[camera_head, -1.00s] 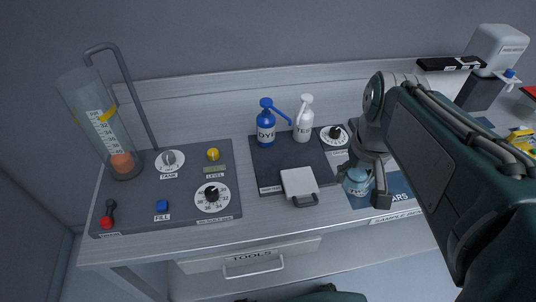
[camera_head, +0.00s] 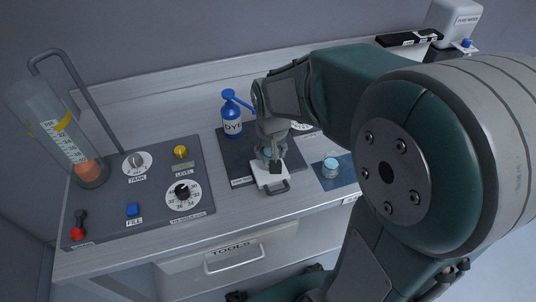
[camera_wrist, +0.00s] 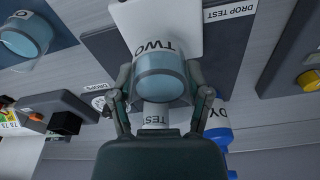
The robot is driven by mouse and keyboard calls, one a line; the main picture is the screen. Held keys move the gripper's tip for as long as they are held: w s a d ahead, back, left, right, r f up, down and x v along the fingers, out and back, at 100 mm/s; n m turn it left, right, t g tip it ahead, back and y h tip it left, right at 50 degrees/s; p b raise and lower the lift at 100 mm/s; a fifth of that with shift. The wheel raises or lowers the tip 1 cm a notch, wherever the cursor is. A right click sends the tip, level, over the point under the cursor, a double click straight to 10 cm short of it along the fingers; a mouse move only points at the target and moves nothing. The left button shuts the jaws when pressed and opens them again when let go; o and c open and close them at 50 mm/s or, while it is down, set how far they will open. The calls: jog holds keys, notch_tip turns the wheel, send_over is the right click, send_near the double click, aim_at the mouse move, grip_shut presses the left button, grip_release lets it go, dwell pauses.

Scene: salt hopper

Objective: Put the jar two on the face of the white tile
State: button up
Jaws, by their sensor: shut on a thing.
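Jar two (camera_wrist: 160,75) is a clear round jar with a white label reading TWO and a bluish content. My gripper (camera_wrist: 160,98) is shut on it, with one finger on each side. The jar is over the white tile (camera_wrist: 185,18), which shows behind it in the wrist view. In the head view the white tile (camera_head: 268,181) lies on a dark mat, and my gripper (camera_head: 271,158) is above its far part. The jar is mostly hidden there. I cannot tell whether the jar touches the tile.
Another jar (camera_head: 331,167) stands on the blue mat to the right. A control panel (camera_head: 150,190) with knobs lies to the left.

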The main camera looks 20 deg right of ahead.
aim_at(267, 161)
notch_tip(267, 161, down, 3)
jog(key=shift+d+r, duration=0.1)
jog(key=shift+r, duration=0.1)
jog(key=shift+a+f, duration=0.15)
jog(key=shift+a, duration=0.4)
jog(key=o, duration=1.2)
jog(key=shift+o, duration=0.5)
jog(key=shift+d, duration=0.4)
